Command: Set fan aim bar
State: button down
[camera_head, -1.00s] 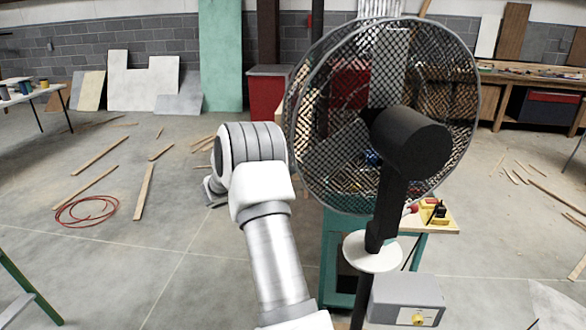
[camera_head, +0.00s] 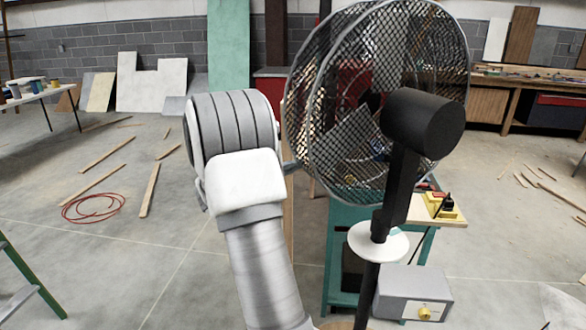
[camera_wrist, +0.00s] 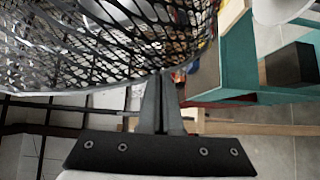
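The fan shows in the head view as a round wire cage (camera_head: 330,110) with a black motor housing (camera_head: 424,122) on a dark upright neck (camera_head: 397,190). No separate aim bar can be told apart. A white disc (camera_head: 385,252) sits on the pole below the neck. In the wrist view the cage (camera_wrist: 75,50) fills the upper left. My gripper (camera_wrist: 161,76) has its two fingers together, with nothing visible between them. Its tips are at the cage's lower rim; whether they touch it is unclear. In the head view my arm mostly hides the gripper, left of the cage.
A grey box with a yellow knob (camera_head: 413,293) is beside the pole. A teal workbench (camera_head: 343,235) with a wooden top stands behind the fan; its teal frame (camera_wrist: 238,65) shows in the wrist view. Planks and a red cable coil (camera_head: 92,207) lie on the open floor at left.

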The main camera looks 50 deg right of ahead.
jog(key=shift+s, duration=0.1)
jog(key=w+a+b, duration=0.2)
jog(key=w+a, duration=0.1)
jog(key=a, duration=1.4)
jog(key=s+a+t+y, duration=0.1)
jog(key=s+a+y, duration=0.3)
jog(key=s, duration=0.3)
jog(key=s+a+y, duration=0.3)
jog(key=s+y, duration=0.2)
jog(key=s, duration=0.2)
jog(key=s+a+t+y, duration=0.3)
jog(key=a+y, duration=0.1)
jog(key=a, duration=0.4)
jog(key=s+a+f+n+t+y, duration=0.1)
jog(key=s+a+t+y, duration=0.3)
jog(key=a, duration=0.4)
jog(key=shift+s+a+n+y, duration=0.25)
jog(key=shift+a+n+y, duration=0.05)
jog(key=shift+y, duration=0.1)
jog(key=shift+s, duration=0.15)
